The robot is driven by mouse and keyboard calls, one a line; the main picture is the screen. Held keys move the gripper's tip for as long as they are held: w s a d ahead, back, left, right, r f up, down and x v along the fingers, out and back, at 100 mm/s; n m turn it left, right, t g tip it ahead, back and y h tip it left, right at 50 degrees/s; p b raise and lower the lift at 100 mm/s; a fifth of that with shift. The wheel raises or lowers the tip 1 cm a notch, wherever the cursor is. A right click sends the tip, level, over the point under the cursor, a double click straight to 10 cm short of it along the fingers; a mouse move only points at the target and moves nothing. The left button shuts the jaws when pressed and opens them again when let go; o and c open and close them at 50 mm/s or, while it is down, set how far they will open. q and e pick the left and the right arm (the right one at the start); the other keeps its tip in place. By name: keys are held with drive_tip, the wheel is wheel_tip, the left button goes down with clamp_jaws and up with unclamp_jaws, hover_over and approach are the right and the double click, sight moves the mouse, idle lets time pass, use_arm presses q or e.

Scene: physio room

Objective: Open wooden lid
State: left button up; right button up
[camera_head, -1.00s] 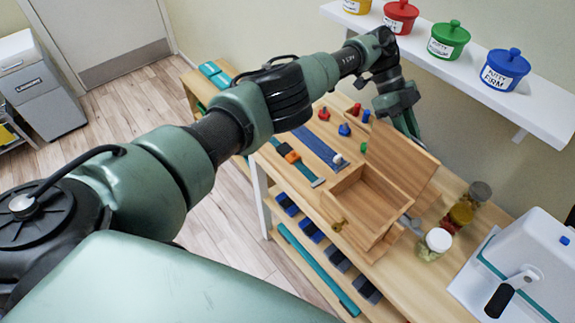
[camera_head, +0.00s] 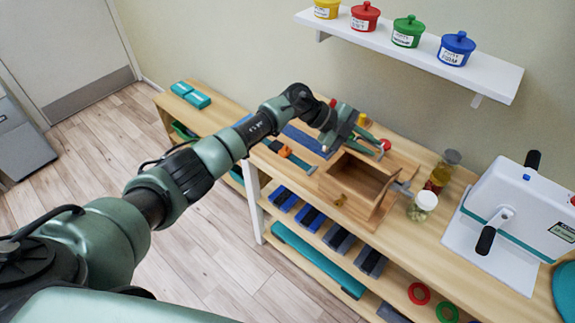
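A wooden box (camera_head: 346,199) stands on the wooden bench, with its inside showing and empty as far as I can see. Its wooden lid (camera_head: 402,164) is swung up and leans back at the rear of the box, partly hidden behind my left gripper. A small brass-coloured knob or latch (camera_head: 341,200) is on the front of the box. My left gripper (camera_head: 358,150) is above the rear left of the box, with its fingers spread and nothing seen between them. I cannot tell whether a finger touches the lid. My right gripper is not in view.
Jars, one with a white lid (camera_head: 422,206), stand right of the box, near a white crank machine (camera_head: 510,215). Teal and blue strips lie left of the box. A wall shelf (camera_head: 490,80) with coloured putty pots hangs above. Weights fill the shelf below.

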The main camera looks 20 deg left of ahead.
use_arm(q)
drive_tip(key=shift+m+t+h, duration=0.5)
drive_tip(key=shift+m+t, duration=0.1)
drive_tip(key=shift+t, duration=0.3)
drive_tip(key=f+b, duration=0.1)
drive_tip(key=s+f+b, duration=0.1)
drive_tip(key=b, duration=0.1)
drive_tip(key=s+f+b, duration=0.1)
drive_tip(key=shift+a+f, duration=0.35)
wheel_tip(320, 180, down, 4)
drive_tip(key=s+m+t+h+b, duration=0.2)
drive_tip(key=s+b, duration=0.1)
drive_tip(key=b, duration=1)
drive_tip(key=n+t+h+b, duration=0.1)
drive_tip(key=n+t, duration=0.4)
drive_tip(key=t, duration=0.2)
approach(361, 158)
wheel_tip(361, 158, up, 3)
drive_tip(key=w, duration=0.3)
drive_tip(key=s+a+f+n+t+y, duration=0.1)
drive_tip(key=a+f+n+t+y, duration=0.3)
drive_tip(key=a+n+y, duration=0.5)
drive_tip(key=shift+a+f+n+t+y, duration=0.2)
drive_tip(key=shift+n+t+y, duration=1.2)
drive_tip(key=shift+n, duration=1.2)
drive_tip(key=shift+s, duration=0.1)
